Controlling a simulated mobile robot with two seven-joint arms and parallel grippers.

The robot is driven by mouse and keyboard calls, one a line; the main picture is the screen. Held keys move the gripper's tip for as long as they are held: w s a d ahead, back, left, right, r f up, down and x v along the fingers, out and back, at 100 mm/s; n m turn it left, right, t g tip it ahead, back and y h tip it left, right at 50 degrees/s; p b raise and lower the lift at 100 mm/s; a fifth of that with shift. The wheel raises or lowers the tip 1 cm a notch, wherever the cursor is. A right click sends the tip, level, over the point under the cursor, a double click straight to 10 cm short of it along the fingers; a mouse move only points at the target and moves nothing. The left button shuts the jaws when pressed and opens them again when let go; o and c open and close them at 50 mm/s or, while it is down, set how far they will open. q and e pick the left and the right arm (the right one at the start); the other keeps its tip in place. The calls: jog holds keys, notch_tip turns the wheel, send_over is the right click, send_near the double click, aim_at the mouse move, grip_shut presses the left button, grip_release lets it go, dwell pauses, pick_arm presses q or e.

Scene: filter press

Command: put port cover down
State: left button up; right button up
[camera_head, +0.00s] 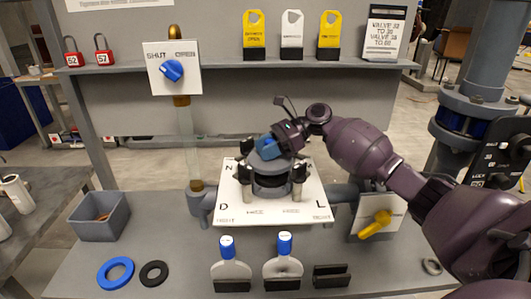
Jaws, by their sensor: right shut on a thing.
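My right gripper (281,139) is shut on the blue grip of the port cover (264,162), a grey round lid. The cover is over the port (271,181), a dark round fitting in the middle of the white lettered plate (235,205). I cannot tell whether the cover touches the port or is slightly above it. Several upright clamps (299,172) stand around the port. The gripper hides part of the cover's top. My left gripper is not in view.
A blue ring (115,272) and a black ring (153,273) lie front left near a grey bin (100,218). Two blue-topped tools (229,265) stand in front. A yellow valve handle (375,223) is right, a blue valve knob (172,70) upper left. Tags line the shelf (220,64).

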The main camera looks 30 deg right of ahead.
jog(key=shift+f, duration=0.5)
jog(key=shift+f+p, duration=0.3)
jog(key=shift+f, duration=0.3)
jog(key=o, duration=1.1)
jog(key=shift+s+a+f, duration=0.1)
jog(key=shift+s+f, duration=0.05)
jog(key=shift+f, duration=0.1)
jog(key=shift+r+b, duration=0.5)
jog(key=v, duration=1.2)
jog(key=shift+r, duration=0.25)
jog(key=shift+f, duration=0.1)
